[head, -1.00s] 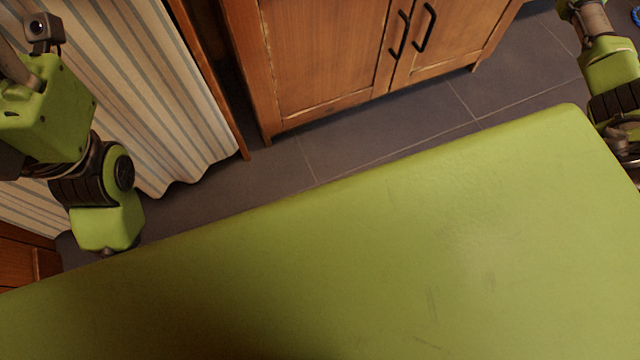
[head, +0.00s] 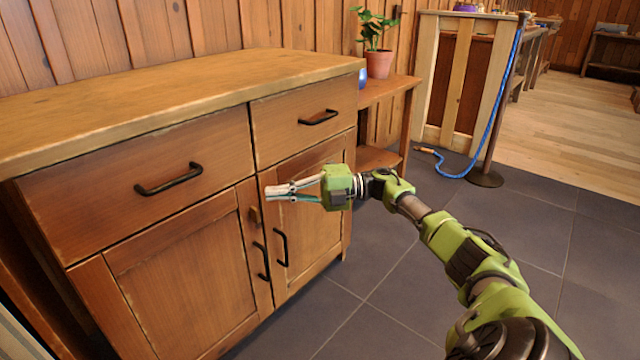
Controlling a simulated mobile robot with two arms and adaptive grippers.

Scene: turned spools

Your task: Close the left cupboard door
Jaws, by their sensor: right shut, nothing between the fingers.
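The wooden cupboard has two doors below two drawers. The left cupboard door (head: 180,275) looks flush with the front, with no clear gap showing at its edges. Its black handle (head: 262,262) is upright near the middle seam. The right door (head: 315,215) also looks shut. My right gripper (head: 267,193) comes in from the right and points left, its fingers together and empty. The fingertips show in front of the upper part of the doors near the seam; I cannot tell whether they touch. My left gripper is not in view.
Two drawers with black handles, the left drawer (head: 150,190) and right drawer (head: 305,120), look shut. A side table (head: 390,90) with a potted plant (head: 378,62) stands at the right. A post with a blue rope (head: 490,120) stands farther right. Dark tiled floor (head: 400,290) is open in front.

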